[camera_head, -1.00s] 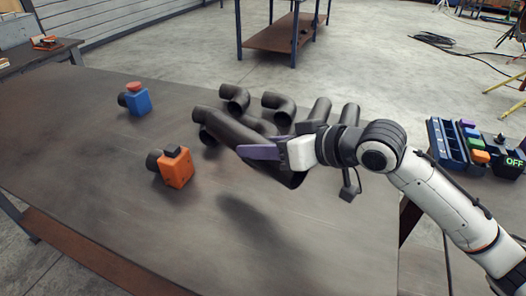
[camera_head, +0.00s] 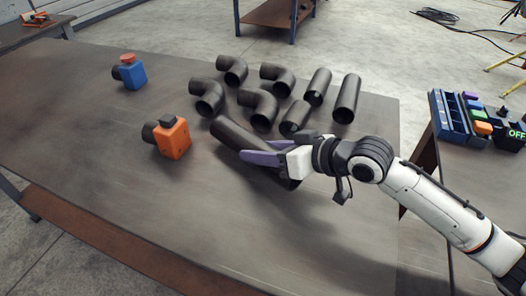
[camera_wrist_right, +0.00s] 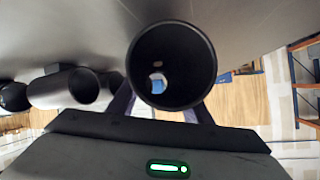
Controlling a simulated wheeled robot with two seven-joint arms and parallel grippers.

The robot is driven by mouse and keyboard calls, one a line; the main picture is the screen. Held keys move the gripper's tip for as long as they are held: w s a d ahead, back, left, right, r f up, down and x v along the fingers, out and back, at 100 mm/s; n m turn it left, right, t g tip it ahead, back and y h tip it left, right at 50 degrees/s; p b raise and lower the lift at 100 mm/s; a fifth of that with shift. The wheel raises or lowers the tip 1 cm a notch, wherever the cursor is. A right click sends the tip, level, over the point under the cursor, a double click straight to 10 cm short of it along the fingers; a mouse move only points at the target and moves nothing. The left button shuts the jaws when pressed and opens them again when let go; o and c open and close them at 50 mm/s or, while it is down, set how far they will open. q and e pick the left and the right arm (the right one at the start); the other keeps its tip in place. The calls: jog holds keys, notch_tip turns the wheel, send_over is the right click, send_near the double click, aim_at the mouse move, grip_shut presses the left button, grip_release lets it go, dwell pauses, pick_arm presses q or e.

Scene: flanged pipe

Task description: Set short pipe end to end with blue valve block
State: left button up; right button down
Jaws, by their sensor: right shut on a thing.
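My right gripper (camera_head: 262,157), with purple fingers, is shut on a dark straight pipe (camera_head: 232,138) and holds it above the table, clear of the other pipes. The right wrist view looks into the open end of this pipe (camera_wrist_right: 137,70); a small blue patch shows through its bore. The blue valve block (camera_head: 132,75), with a red top and a dark pipe stub on its left side, stands at the far left of the table. The held pipe is apart from it, to its right and nearer. My left gripper is not in view.
An orange block (camera_head: 173,140) with a dark stub stands between the held pipe and the table's left part. Several elbows and straight pipes (camera_head: 347,98) lie behind my gripper. A control box (camera_head: 467,118) is at right. The table's front left is bare.

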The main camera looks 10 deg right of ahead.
jog(key=shift+w+f, duration=0.1)
dwell(0.3)
jog(key=c, duration=0.9)
grip_release()
jog(key=shift+f, duration=0.15)
